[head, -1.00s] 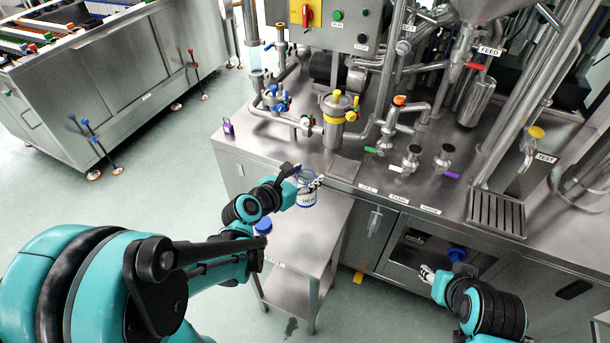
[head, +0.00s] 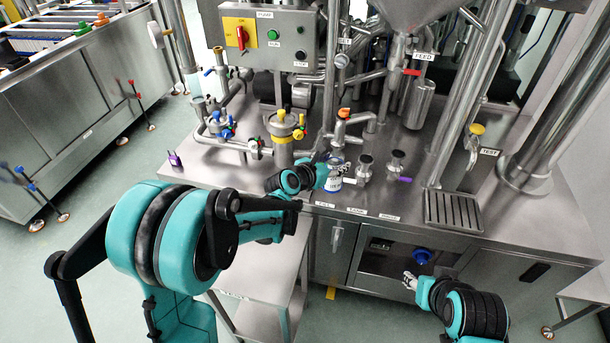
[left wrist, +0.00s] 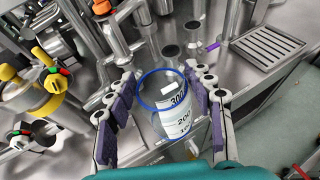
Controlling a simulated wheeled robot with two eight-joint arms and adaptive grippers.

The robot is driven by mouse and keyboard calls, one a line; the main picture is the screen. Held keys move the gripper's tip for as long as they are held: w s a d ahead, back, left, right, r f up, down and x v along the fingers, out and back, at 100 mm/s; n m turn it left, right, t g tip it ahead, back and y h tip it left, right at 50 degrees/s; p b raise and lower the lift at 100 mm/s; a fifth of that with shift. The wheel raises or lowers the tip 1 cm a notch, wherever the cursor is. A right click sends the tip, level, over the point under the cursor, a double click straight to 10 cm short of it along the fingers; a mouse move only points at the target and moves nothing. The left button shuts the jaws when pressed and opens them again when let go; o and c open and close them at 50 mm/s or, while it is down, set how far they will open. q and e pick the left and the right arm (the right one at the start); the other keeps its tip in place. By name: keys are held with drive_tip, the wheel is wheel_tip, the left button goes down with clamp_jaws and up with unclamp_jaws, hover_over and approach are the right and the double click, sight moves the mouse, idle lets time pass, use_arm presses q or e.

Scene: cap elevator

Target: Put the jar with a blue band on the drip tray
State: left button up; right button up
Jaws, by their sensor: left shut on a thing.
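The clear jar with a blue band (head: 334,182) is held by my left gripper (head: 337,166) over the front of the steel counter, near the valves. In the left wrist view the jar (left wrist: 178,118) shows its blue ring and white measuring label between the purple-padded fingers of my left gripper (left wrist: 160,108). The drip tray (head: 453,212) is a slotted steel tray on the counter to the right, and it looks empty. It also shows in the left wrist view (left wrist: 272,46), ahead and right of the jar. My right gripper (head: 410,281) is low, in front of the open compartment; its fingers are too small to read.
Upright valves (head: 364,168) with coloured handles stand close to the jar. A thick vertical pipe (head: 470,95) rises behind the drip tray. A blue round object (head: 422,256) sits in the open compartment below. A steel side table (head: 262,285) stands at the front left.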

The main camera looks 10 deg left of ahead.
use_arm(q)
drive_tip(key=w+d+f+m+g+h, duration=0.1)
drive_tip(key=w+d, duration=0.2)
drive_tip(key=d, duration=1.1)
drive_tip(key=w+d+f+m+g+h, duration=0.1)
drive_tip(key=w+d+f+m, duration=0.1)
drive_tip(key=d, duration=1.2)
drive_tip(key=w+d+f+m+g+h, duration=0.1)
drive_tip(key=w+d+f+h, duration=0.1)
drive_tip(key=d, duration=1.2)
drive_tip(key=shift+w+p, duration=0.45)
drive_tip(key=shift+w, duration=0.45)
use_arm(e)
drive_tip(key=shift+w+a+r, duration=0.15)
drive_tip(key=shift+a+r, duration=0.1)
drive_tip(key=shift+r, duration=0.1)
use_arm(q)
drive_tip(key=shift+f, duration=0.1)
use_arm(e)
drive_tip(key=shift+f, duration=0.1)
use_arm(q)
drive_tip(key=shift+f+b, duration=2.05)
drive_tip(key=shift+f, duration=0.85)
use_arm(e)
drive_tip(key=shift+f, duration=1.95)
use_arm(q)
drive_tip(key=shift+f+b, duration=0.45)
drive_tip(key=shift+f, duration=0.15)
use_arm(e)
drive_tip(key=shift+f, duration=0.4)
